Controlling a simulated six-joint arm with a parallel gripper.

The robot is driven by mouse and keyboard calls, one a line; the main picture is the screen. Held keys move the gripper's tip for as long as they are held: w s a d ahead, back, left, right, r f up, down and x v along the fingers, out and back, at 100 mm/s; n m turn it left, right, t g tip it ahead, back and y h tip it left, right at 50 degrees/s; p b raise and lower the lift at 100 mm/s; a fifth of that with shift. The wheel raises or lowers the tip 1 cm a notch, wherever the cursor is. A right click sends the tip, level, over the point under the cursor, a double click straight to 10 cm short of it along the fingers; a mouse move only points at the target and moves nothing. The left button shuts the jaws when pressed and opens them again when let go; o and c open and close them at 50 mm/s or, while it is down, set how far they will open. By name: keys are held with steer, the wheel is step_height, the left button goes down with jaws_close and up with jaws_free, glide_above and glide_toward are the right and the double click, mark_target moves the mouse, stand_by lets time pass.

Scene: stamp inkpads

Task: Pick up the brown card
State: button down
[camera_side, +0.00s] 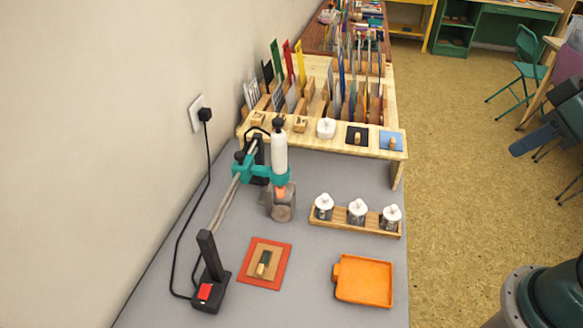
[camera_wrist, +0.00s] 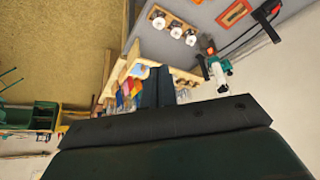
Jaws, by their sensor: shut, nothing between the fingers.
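The brown card (camera_side: 254,257) lies flat on an orange-red mat (camera_side: 245,277) on the grey table. A small dark-and-tan block (camera_side: 264,263) rests on the card and hides its middle. In the wrist view the mat (camera_wrist: 233,13) shows small at the upper right, with the card tiny inside it. My gripper (camera_side: 516,149) is at the right edge of the side view, raised over the floor side, far from the card. Its dark fingers (camera_wrist: 159,72) are shut and empty in the wrist view.
An orange tray (camera_side: 364,297) lies right of the mat. A wooden rack (camera_side: 357,230) holds three white-topped jars. A teal-clamped stand (camera_side: 262,170) with a switch box (camera_side: 211,287) and cable is at the left. A wooden shelf (camera_side: 330,137) stands behind.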

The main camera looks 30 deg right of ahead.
stand_by(0.4)
steer(key=c, duration=1.4)
jaws_free()
